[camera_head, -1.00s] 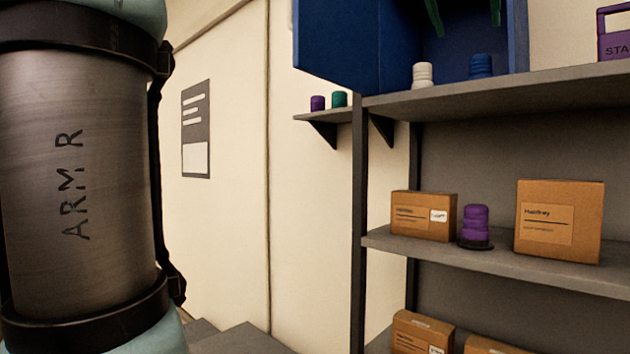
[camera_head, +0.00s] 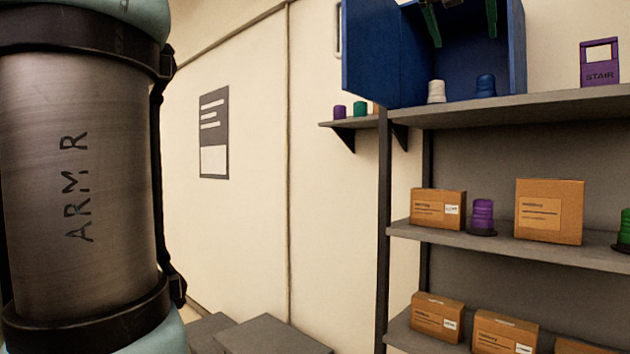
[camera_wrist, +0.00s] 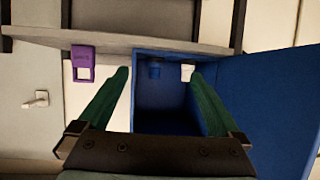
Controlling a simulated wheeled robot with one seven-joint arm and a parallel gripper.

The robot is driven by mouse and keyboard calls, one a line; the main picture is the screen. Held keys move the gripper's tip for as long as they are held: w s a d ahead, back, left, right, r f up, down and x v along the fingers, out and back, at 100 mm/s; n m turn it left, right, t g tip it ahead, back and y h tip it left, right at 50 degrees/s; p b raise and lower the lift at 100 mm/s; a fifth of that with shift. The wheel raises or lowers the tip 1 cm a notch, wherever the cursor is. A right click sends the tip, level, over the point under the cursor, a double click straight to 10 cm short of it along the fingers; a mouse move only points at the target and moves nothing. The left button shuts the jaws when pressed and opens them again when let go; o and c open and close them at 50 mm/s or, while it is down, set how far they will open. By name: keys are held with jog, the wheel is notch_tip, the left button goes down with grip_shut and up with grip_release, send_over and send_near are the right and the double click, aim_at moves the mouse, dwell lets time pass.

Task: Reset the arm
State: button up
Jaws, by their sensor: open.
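My gripper (camera_wrist: 160,84) is open and empty in the wrist view, with its two green fingers spread apart. In the head view the green fingertips (camera_head: 463,20) show at the top edge, in front of the open blue cabinet (camera_head: 372,55). The wrist view, which looks upside down, shows the cabinet's interior (camera_wrist: 168,105) between the fingers. My thick arm link fills the left of the head view. The rest of the arm is out of that view.
A white spool-like item (camera_head: 436,92) and a blue one (camera_head: 486,86) stand at the cabinet. A purple STAIR holder (camera_head: 600,65) stands on the top shelf (camera_head: 560,105). Boxes (camera_head: 548,210) and a purple item (camera_head: 482,216) sit below. Grey steps (camera_head: 270,338) lie low at centre.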

jog(key=w+a+f+n+g+y, duration=0.15)
jog(key=w+a+f, duration=0.3)
jog(key=f, duration=0.75)
jog(key=w+a+f+g+y, duration=0.1)
jog(key=w+a+f+y, duration=0.3)
jog(key=f, duration=0.7)
jog(key=w+a+f+n+g, duration=0.15)
jog(key=a+f, duration=0.35)
jog(key=f, duration=0.7)
jog(key=s+a+f+n+g, duration=0.1)
jog(key=s+a+f, duration=0.3)
jog(key=a+f, duration=0.2)
jog(key=s+a+f+n+g+y, duration=0.1)
jog(key=s+a+f, duration=0.4)
jog(key=f, duration=0.5)
jog(key=s+a+f+g+y, duration=0.1)
jog(key=s+a+f+g, duration=0.2)
jog(key=a+f, duration=0.4)
jog(key=shift+s+a+f+n, duration=0.4)
jog(key=shift+s+f, duration=0.15)
jog(key=shift+s, duration=0.15)
jog(key=shift+d, duration=0.1)
